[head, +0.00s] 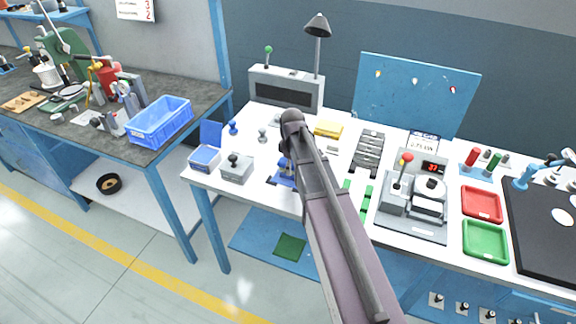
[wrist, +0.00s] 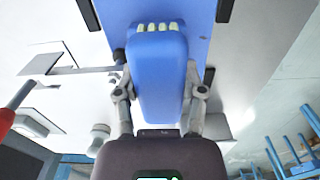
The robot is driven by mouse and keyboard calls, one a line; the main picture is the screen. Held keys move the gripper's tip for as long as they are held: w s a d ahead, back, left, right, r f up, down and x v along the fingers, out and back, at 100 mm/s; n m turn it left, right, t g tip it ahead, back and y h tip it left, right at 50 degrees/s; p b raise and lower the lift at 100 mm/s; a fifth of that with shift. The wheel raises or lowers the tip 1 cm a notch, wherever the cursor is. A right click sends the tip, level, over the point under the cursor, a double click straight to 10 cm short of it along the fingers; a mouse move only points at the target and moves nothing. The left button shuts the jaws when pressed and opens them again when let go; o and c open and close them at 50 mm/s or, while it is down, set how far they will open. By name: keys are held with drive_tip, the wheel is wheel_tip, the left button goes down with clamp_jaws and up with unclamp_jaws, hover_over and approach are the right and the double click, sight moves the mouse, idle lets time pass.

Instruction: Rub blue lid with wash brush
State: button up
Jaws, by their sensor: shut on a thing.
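My gripper (wrist: 160,92) is shut on the wash brush (wrist: 158,80), a blue tapered body with a row of pale bristle tufts at its far end. Both fingers press its sides. Behind the bristles in the wrist view is a flat blue panel (wrist: 200,35) with dark pieces along its edges; I cannot tell whether the bristles touch it or whether it is the lid. In the head view my arm hides most of the gripper, and some blue (head: 284,180) shows beside the arm. A raised blue lid (head: 211,133) stands behind a small blue-edged box (head: 204,157) at the bench's left end.
A grey block with a black knob (head: 235,168) stands right of the box. A grey machine with a red-knobbed lever (head: 412,215), a red tray (head: 482,203) and a green tray (head: 486,241) lie to the right. A blue crate (head: 161,121) sits on the left bench.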

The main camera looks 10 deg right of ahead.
drive_tip(key=shift+s+d, duration=0.1)
idle(0.3)
drive_tip(key=shift+s+d, duration=0.45)
drive_tip(key=shift+d, duration=0.25)
drive_tip(key=shift+s+d, duration=0.45)
drive_tip(key=shift+d, duration=0.25)
drive_tip(key=shift+r, duration=0.1)
drive_tip(key=shift+r+p, duration=3)
drive_tip(key=shift+p, duration=0.15)
drive_tip(key=shift+r+p, duration=1.5)
drive_tip(key=shift+p, duration=0.05)
drive_tip(key=shift+a, duration=0.1)
